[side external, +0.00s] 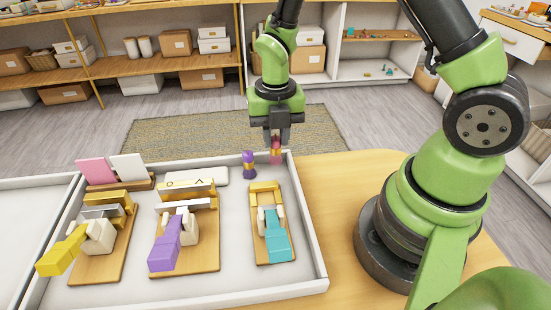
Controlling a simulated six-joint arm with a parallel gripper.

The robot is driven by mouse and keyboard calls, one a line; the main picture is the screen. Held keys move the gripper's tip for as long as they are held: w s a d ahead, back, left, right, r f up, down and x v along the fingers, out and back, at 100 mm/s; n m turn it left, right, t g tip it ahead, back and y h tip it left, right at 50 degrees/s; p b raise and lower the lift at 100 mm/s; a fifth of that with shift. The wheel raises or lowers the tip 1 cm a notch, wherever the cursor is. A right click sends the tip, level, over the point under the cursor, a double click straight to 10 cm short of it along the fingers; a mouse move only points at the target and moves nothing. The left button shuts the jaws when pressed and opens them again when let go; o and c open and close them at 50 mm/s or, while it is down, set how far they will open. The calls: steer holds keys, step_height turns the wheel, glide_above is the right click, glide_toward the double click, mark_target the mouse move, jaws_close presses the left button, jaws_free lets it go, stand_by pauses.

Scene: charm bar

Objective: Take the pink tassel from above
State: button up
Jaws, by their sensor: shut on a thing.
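My gripper (277,138) points straight down near the back right corner of the tray. The tassel's upper end is hidden between the fingers. I cannot tell whether the tassel touches the tray floor. A purple tassel (249,164) with a gold band stands upright just to the left, apart from my gripper.
The white tray (321,262) holds several wooden stands with yellow, purple (165,245) and teal (278,242) pieces. Pink and white cards (97,171) stand at the back left. A white block (197,176) lies at the back. The wooden table (335,180) right of the tray is bare.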

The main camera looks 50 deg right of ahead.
steer(key=shift+r, duration=1.5)
